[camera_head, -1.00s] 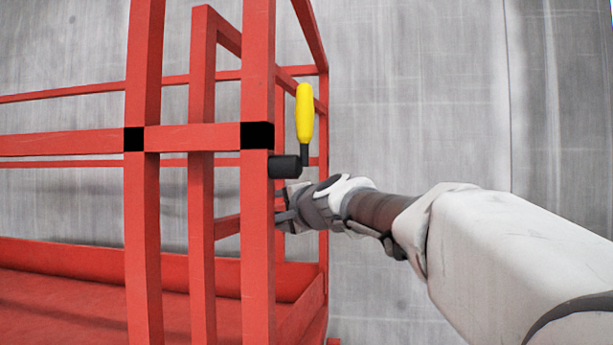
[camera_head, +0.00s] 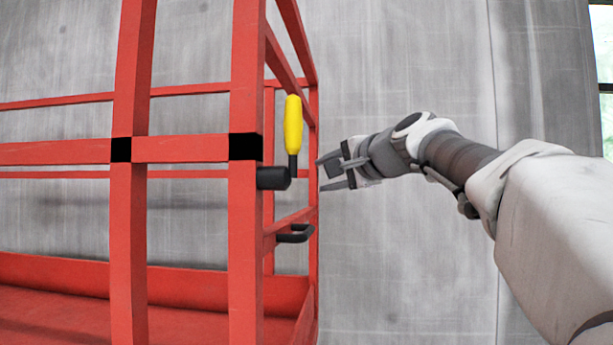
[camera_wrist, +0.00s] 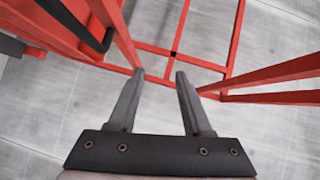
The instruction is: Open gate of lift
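The red lift (camera_head: 129,220) stands at the left in the head view. Its gate (camera_head: 290,228) is on the right side, with a black handle (camera_head: 296,236) on the lower bar. The gate looks in line with the side frame, or nearly so; its free end is hidden behind the front post. A yellow lever (camera_head: 293,124) stands upright on a black mount at that post. My gripper (camera_head: 322,174) is open and empty, just outside the lift's right side, above and right of the handle. In the wrist view my open fingers (camera_wrist: 159,74) point toward red bars, with a black bar (camera_wrist: 75,25), probably the handle, at upper left.
A grey concrete wall (camera_head: 400,70) stands behind the lift. A window edge (camera_head: 605,90) shows at far right. Red bars (camera_wrist: 265,85) lie close right of my fingers in the wrist view.

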